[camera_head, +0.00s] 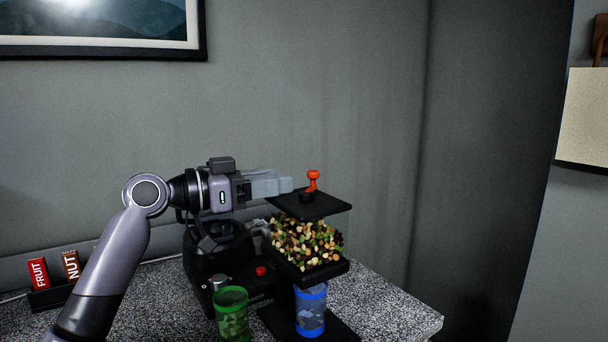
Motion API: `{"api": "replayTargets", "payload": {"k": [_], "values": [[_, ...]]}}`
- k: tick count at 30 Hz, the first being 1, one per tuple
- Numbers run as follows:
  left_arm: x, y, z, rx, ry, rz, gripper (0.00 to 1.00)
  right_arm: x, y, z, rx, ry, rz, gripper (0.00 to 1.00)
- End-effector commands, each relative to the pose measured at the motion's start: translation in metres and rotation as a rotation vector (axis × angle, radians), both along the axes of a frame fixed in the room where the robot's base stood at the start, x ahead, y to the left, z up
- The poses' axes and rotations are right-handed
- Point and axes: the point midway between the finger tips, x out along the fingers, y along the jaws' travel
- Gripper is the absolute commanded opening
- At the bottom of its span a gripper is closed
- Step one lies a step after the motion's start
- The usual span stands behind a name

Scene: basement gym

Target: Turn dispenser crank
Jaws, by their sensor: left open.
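The dispenser (322,203) stands on a speckled counter, with a black lid, a clear bin of mixed nuts (305,243) and a black base. Its red-orange crank (313,180) sticks up from the lid. My left gripper (290,185) reaches in from the left at about lid height, its fingers pointing right with the tips close to the crank. It is open; I cannot tell whether the fingertips touch the crank. A blue-rimmed cup (310,312) stands under the bin. My right gripper is not in view.
A black machine (205,262) with a red button stands left of the dispenser, below my arm. A green cup (232,315) stands in front of it. A black holder with fruit (38,272) and nut (71,265) bars sits at the left. The counter's right corner (405,312) is clear.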

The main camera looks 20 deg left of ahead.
Motion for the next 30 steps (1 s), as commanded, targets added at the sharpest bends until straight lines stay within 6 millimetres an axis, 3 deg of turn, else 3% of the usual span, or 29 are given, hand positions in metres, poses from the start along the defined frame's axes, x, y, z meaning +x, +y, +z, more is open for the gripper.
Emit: {"api": "replayTargets", "payload": {"k": [12,22,23,27,30], "values": [[0.04,-0.042,0.002,0.0,0.0,-0.001,0.48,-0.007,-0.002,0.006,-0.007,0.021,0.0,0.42],[0.044,-0.045,0.0,0.001,-0.001,0.0,0.48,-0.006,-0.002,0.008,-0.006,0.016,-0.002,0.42],[0.044,-0.045,0.0,0.001,-0.001,0.0,0.45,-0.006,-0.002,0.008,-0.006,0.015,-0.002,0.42],[0.044,-0.045,0.0,0.001,-0.001,0.0,0.0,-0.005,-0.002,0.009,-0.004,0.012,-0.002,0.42],[0.044,-0.045,0.0,0.001,-0.001,0.0,0.0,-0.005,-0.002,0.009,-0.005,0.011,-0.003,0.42]]}}
